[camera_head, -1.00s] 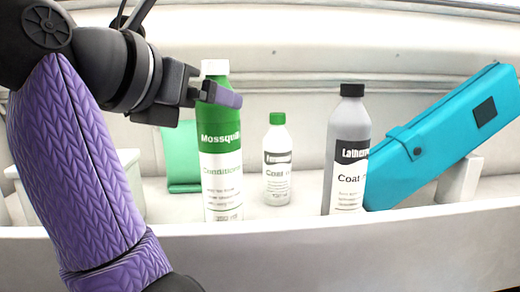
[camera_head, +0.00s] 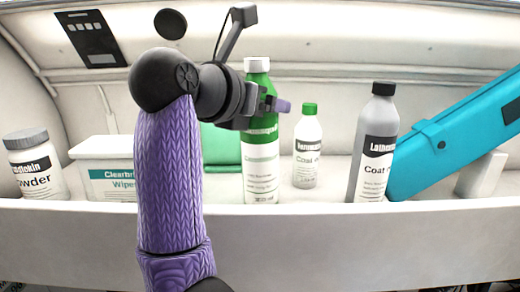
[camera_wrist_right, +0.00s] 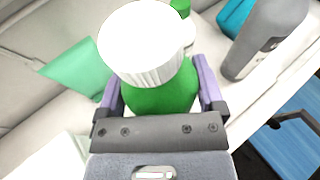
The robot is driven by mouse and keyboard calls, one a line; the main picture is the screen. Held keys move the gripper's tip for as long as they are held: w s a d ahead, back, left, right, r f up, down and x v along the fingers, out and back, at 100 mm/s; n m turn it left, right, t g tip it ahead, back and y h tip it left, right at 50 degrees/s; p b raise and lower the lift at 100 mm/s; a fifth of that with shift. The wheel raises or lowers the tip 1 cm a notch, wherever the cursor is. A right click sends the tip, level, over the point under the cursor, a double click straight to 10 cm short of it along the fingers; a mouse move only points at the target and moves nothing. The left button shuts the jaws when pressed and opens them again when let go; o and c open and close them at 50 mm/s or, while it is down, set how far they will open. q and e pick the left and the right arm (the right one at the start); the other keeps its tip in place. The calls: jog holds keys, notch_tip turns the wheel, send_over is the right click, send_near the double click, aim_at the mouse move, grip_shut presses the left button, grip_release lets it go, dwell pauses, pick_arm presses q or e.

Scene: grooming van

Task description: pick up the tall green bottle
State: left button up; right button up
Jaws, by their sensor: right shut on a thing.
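The tall green bottle (camera_head: 258,150) has a white cap and a white lower label. It stands upright on the shelf, its base close behind the front lip; I cannot tell whether it is lifted. My right gripper (camera_head: 268,104) is shut on its upper green part, just below the cap. In the right wrist view, the white cap (camera_wrist_right: 145,42) and green shoulder of the bottle sit between the purple fingers of the gripper (camera_wrist_right: 158,88). My left gripper is not in view.
A small white bottle with a green cap (camera_head: 307,150) stands right of the green bottle. Farther right are a grey bottle (camera_head: 374,145) and a teal case (camera_head: 455,140). A wipes box (camera_head: 110,170) and powder jar (camera_head: 35,165) stand left. The shelf lip (camera_head: 380,225) runs along the front.

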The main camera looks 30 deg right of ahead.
jog(key=shift+w+a, duration=0.15)
grip_shut()
jog(key=shift+r, duration=0.1)
